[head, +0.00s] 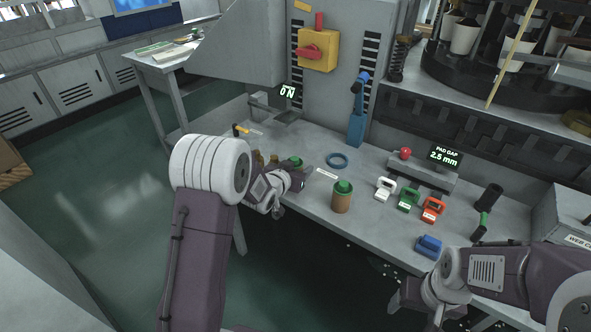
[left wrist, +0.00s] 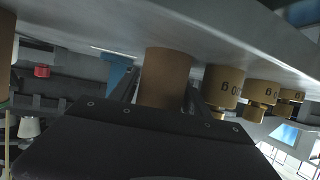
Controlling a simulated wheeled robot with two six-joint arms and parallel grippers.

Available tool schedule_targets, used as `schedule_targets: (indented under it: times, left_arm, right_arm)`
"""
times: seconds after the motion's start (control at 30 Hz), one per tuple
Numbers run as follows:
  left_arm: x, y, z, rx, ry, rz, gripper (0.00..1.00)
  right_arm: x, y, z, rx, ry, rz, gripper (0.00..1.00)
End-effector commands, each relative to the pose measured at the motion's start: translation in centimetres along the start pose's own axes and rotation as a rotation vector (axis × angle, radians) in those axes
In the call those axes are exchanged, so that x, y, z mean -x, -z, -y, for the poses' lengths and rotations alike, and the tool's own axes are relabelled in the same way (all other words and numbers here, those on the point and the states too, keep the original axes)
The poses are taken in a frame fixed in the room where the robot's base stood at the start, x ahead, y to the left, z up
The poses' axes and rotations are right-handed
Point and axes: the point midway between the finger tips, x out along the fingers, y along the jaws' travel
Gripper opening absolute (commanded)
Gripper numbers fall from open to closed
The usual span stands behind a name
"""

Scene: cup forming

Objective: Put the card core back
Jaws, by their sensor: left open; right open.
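Card cores are brown cylinders. One with a green top (head: 342,201) stands upright on the bench, right of my left gripper. Another green top (head: 295,162) and small brown tops (head: 273,160) show just behind that gripper, their lower parts hidden. My left gripper (head: 298,182) is open low over the bench. In the left wrist view, where the bench appears at the top, a plain card core (left wrist: 167,76) stands between the open fingers; contact cannot be told. My right gripper (head: 408,298) is open and empty at the bench's front edge.
A blue ring (head: 337,160) lies behind the green-topped core. White (head: 385,188), green (head: 408,199), orange (head: 433,210) and blue (head: 428,246) blocks lie to the right. A gap display (head: 444,157) and a blue upright tool (head: 357,118) stand at the back.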

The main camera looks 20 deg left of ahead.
Motion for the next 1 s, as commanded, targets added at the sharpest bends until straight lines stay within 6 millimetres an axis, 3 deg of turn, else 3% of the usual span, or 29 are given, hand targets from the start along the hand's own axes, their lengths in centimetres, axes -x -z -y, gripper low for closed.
schedule_targets:
  times: [0.17, 0.6, 0.9, 1.0]
  left_arm:
    - [2.1, 0.5, 0.0, 0.001, 0.001, 0.000, 0.55]
    - [10.5, 0.4, 0.1, 0.000, 0.001, 0.000, 0.55]
    - [12.2, 0.2, 0.0, 0.000, 0.001, 0.002, 0.55]
    - [12.4, -1.3, 0.2, 0.000, 0.025, 0.084, 0.55]
  right_arm:
    - [0.7, 0.1, 0.0, 0.000, 0.000, 0.000, 0.73]
    - [2.2, 0.2, 0.0, 0.000, 0.000, 0.000, 0.73]
    - [2.3, 0.2, 0.0, 0.000, 0.000, 0.000, 0.73]
    - [2.3, 0.2, 0.1, 0.000, 0.000, 0.000, 0.73]
